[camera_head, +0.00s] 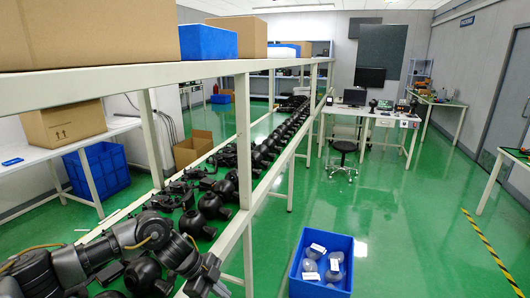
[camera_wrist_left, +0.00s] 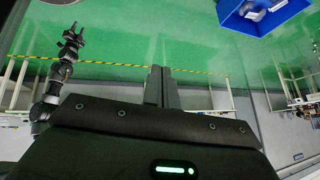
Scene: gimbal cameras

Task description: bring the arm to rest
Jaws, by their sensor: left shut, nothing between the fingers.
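My left arm comes in from the lower left of the head view. Its dark left gripper (camera_head: 207,277) is by the shelf's near post, its fingers hard to make out there. In the left wrist view the left gripper's fingers (camera_wrist_left: 161,72) are together, with nothing between them, seen over green floor. Another dark jointed arm, which looks like my right arm, stands at the left of that view. Its end, the right gripper (camera_wrist_left: 71,36), is too small to tell open from shut. The right gripper does not show in the head view.
A long shelf rack (camera_head: 236,228) with a row of black gimbal cameras (camera_head: 226,190) runs along my left arm. A blue bin (camera_head: 340,243) with pale round items stands on the floor right of it. Cardboard boxes (camera_head: 90,35) sit above. Green floor at right is clear.

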